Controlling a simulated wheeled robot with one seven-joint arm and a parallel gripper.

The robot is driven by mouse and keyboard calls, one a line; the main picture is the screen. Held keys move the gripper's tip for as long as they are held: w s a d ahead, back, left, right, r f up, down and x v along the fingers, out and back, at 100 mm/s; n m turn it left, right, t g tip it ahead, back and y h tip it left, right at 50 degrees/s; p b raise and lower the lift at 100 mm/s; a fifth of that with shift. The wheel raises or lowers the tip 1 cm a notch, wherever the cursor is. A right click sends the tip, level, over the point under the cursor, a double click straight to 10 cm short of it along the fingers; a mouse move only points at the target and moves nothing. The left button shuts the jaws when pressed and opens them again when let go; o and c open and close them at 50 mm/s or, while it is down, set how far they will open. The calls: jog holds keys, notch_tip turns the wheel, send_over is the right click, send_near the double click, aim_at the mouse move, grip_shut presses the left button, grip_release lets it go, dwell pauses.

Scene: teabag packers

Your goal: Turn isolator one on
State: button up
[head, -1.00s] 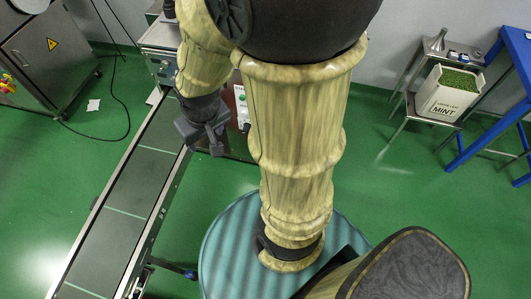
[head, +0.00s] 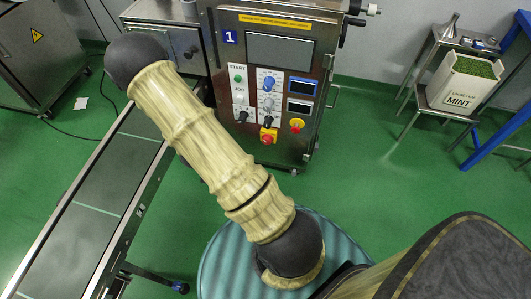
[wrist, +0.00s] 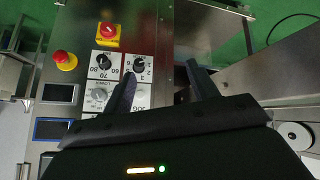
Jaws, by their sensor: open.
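The isolator (head: 268,136) is a red rotary knob on a yellow plate at the bottom of the control panel marked 1. It also shows at the top of the wrist view (wrist: 107,33). Its handle is too small to read its position surely. My gripper (wrist: 160,69) is open and empty. Its two dark fingers point toward the panel, over the lower knobs and bare metal beside them. The isolator is beyond the fingertips, to the left, and clear of them. In the head view my gripper is hidden.
A red emergency button on yellow (head: 297,125) sits right of the isolator. A conveyor (head: 85,210) runs at left. A mint box (head: 463,88) stands far right on a stand.

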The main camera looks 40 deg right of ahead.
jog(key=s+d+f+n+t+h+b, duration=0.1)
jog(key=s+d+f+h+b, duration=0.1)
jog(key=f, duration=0.5)
jog(key=s+d+f+n+t+h+b, duration=0.1)
jog(key=s+d+f+t+h+b, duration=0.1)
jog(key=f+b, duration=0.5)
jog(key=s+d+f+n+t+h+b, duration=0.1)
jog(key=s+d+f+h+b, duration=0.3)
jog(key=f, duration=0.5)
jog(key=shift+s+d+n+t+h+b, duration=0.2)
jog(key=shift+d+n+t+h+b, duration=0.3)
jog(key=shift+d, duration=0.7)
jog(key=shift+d+f, duration=0.1)
